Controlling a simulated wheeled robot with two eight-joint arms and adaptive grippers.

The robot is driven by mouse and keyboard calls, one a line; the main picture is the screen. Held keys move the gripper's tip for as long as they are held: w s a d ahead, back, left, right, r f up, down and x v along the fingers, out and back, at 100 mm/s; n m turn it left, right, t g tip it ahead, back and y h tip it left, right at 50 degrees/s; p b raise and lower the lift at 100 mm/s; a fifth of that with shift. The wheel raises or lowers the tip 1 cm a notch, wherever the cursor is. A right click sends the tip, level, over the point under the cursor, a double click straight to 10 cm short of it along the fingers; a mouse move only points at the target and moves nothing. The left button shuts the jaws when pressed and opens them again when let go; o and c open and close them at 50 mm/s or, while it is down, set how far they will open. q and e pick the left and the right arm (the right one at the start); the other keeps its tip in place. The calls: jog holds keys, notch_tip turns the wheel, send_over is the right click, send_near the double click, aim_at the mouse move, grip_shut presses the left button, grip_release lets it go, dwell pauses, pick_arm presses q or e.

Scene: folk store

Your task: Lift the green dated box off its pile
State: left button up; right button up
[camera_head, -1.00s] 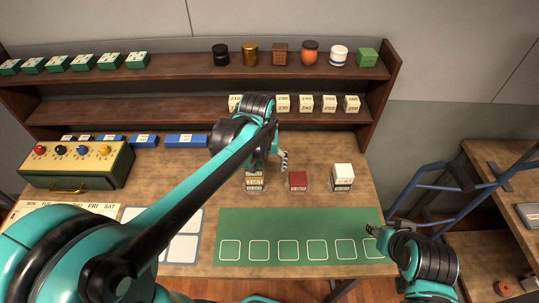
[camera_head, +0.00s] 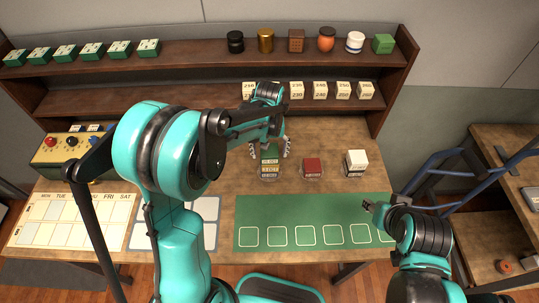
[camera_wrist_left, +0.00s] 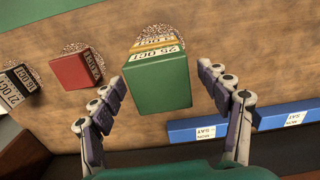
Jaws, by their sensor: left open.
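The green dated box (camera_head: 270,154) tops a pile of dated boxes, with cream and yellow labelled edges (camera_head: 269,170) below it. My left gripper (camera_head: 268,147) is over the pile, its fingers spread on either side of the green box. In the left wrist view the green box (camera_wrist_left: 158,88) shows between the open fingers, with a gap on each side; its label reads 25 OCT.
A red-topped pile (camera_head: 312,165) and a white-topped pile (camera_head: 356,160) stand to the right. The shelf (camera_head: 200,99) is close behind. The green mat (camera_head: 310,210) in front is clear.

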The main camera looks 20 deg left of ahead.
pick_arm(q)
jog(key=c, duration=1.3)
